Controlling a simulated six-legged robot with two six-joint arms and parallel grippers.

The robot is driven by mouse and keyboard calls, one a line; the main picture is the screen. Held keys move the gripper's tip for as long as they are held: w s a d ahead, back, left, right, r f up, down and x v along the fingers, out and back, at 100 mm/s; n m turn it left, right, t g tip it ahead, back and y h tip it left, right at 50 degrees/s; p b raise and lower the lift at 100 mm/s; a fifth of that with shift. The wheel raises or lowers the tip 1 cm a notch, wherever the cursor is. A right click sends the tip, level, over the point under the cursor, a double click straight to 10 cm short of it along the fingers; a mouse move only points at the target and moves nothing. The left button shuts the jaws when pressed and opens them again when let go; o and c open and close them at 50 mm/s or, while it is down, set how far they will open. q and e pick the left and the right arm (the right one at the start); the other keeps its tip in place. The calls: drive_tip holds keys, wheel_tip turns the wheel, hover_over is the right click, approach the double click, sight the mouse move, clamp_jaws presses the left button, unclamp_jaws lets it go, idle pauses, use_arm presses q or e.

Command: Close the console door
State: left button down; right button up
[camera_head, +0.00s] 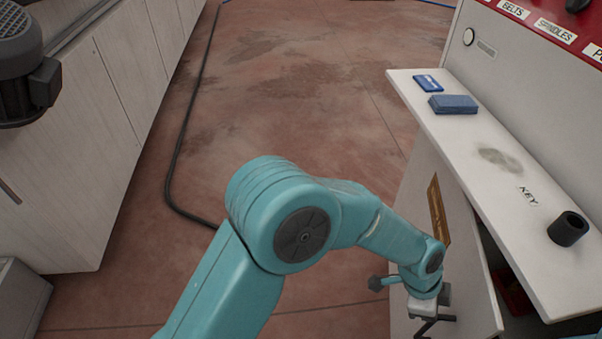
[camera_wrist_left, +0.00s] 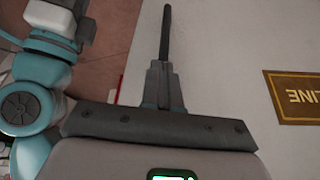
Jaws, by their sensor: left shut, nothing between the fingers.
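The console door (camera_head: 465,275) is a white panel under the console's ledge at the right of the head view. It stands open, with a dark gap between its near edge and the console. A brown and gold plate (camera_head: 439,212) is on its face.
The white ledge (camera_head: 450,122) holds a blue block (camera_head: 453,104), a blue card (camera_head: 428,83) and a black cup (camera_head: 568,229). Something red (camera_head: 515,292) shows inside the gap. A black cable (camera_head: 180,150) runs along the open floor. White cabinets (camera_head: 75,150) stand left.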

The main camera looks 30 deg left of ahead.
use_arm(q)
drive_tip(key=shift+w+d, duration=0.1)
drive_tip(key=shift+d, duration=1.35)
drive_tip(key=shift+a+f, duration=0.1)
